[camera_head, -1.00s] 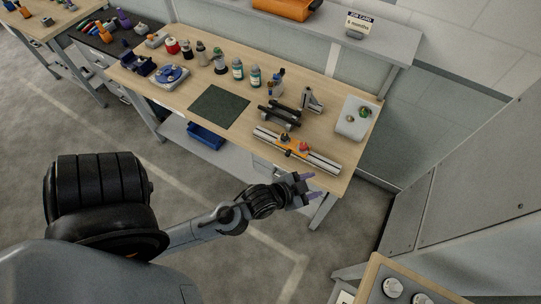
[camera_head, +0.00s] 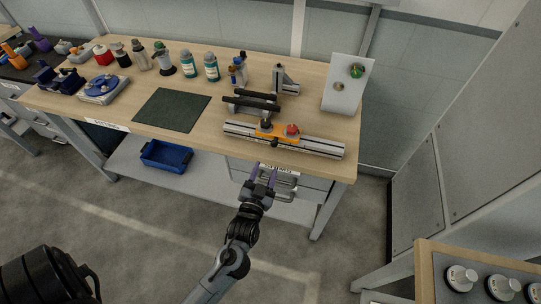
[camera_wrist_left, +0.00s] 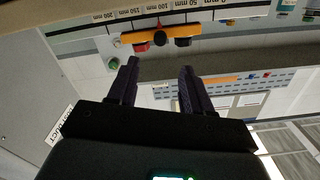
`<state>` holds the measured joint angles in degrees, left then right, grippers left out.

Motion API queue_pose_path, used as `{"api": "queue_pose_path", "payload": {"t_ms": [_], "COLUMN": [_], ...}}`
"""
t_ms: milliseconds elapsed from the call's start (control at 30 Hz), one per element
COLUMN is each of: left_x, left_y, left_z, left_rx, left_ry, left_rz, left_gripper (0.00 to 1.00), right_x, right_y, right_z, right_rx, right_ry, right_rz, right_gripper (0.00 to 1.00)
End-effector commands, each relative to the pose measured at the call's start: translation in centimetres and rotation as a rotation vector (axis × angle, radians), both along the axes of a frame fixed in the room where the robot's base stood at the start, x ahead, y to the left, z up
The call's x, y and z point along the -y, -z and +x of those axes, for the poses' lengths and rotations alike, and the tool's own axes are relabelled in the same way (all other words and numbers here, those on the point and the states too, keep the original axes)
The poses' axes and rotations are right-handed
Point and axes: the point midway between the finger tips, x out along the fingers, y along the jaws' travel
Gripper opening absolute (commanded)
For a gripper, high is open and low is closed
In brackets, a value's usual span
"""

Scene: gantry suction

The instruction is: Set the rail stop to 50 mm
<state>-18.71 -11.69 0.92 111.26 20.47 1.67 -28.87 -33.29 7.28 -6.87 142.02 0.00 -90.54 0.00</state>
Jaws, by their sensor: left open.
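The rail (camera_head: 325,148) is a long silver bar along the front right edge of the workbench. Its orange stop (camera_head: 278,134) sits near the middle, with a red knob (camera_head: 291,130) and a black knob (camera_head: 266,124). In the left wrist view the stop (camera_wrist_left: 160,37) lies against the scale strip (camera_wrist_left: 95,22), which carries several mm labels; its exact reading is unclear. My left gripper (camera_head: 264,170) is open and empty, just in front of the bench edge, apart from the stop. Its fingers (camera_wrist_left: 159,66) point toward the stop. My right gripper is out of view.
Behind the rail are a black-barred fixture (camera_head: 250,103) and a grey bracket (camera_head: 286,80). A white stand (camera_head: 344,92) with a green knob is at right. A green mat (camera_head: 172,110) lies left. A blue bin (camera_head: 166,155) sits on the lower shelf.

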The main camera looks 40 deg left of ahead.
Motion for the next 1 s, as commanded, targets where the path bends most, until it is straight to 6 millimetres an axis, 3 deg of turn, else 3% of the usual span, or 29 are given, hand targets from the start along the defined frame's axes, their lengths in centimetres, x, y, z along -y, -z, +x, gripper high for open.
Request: {"api": "queue_pose_path", "payload": {"t_ms": [267, 700, 1000], "left_x": [-0.9, -3.8, -4.6], "left_y": [0.5, 0.6, 0.4], "left_z": [2.1, 8.1, 9.8], "left_rx": [0.008, 0.007, 0.004], "left_ry": [0.001, 0.0, 0.001], "left_rz": [0.002, 0.001, 0.0], "left_gripper": [0.5, 0.5, 0.5], "right_x": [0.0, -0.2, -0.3], "right_y": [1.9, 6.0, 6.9], "right_z": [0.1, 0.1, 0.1], "right_rx": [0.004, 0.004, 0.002], "right_ry": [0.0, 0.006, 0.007], "right_rz": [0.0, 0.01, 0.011], "right_gripper": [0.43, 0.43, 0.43]}}
